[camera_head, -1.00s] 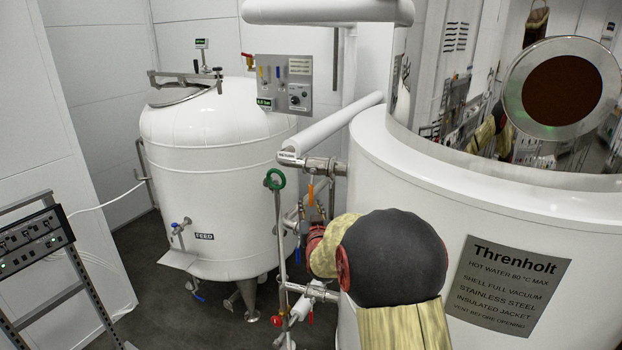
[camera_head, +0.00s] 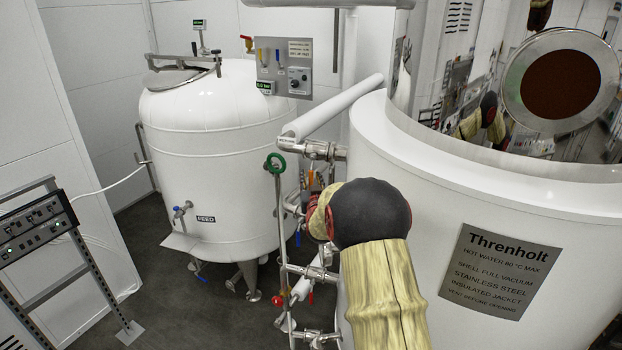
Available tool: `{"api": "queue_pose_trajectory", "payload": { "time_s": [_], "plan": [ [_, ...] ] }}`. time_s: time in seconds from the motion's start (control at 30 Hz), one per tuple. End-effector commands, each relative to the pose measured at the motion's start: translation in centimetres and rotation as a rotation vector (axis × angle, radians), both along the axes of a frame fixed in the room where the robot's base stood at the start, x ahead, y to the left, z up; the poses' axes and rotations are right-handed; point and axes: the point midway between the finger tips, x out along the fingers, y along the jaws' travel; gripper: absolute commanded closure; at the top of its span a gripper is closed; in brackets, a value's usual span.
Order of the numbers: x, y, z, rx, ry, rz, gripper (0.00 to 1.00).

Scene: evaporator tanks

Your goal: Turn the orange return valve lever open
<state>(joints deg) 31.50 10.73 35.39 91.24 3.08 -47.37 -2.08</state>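The orange lever (camera_head: 311,177) is a small upright handle on the pipework just below the pipe joint, between the feed tank and the large Threnholt tank. It lies just above and left of my arm's dark rounded wrist. My arm reaches up from the bottom, its wrist in front of the valve pipes. My gripper is hidden behind the wrist and sleeve, so its fingers, and any contact with the lever, do not show.
A green ring handle (camera_head: 275,163) tops a thin vertical pipe left of the lever. Red handles (camera_head: 279,299) and blue handles sit lower on the pipework. The Threnholt tank (camera_head: 430,190) stands close at right, the feed tank (camera_head: 215,140) behind left. A control panel (camera_head: 35,230) stands far left.

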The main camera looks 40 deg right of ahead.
Motion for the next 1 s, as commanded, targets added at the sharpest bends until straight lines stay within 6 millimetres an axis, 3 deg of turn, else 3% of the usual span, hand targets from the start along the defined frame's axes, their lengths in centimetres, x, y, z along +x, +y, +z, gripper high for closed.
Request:
{"api": "queue_pose_trajectory", "payload": {
  "time_s": [0.17,0.67,1.0],
  "plan": [
    [0.0,0.0,0.04,0.0,0.0,0.0,0.71],
    [-0.01,0.02,0.06,-0.001,-0.001,0.0,0.99],
    [-0.01,0.02,0.06,-0.001,-0.001,0.0,1.0]
  ]
}}
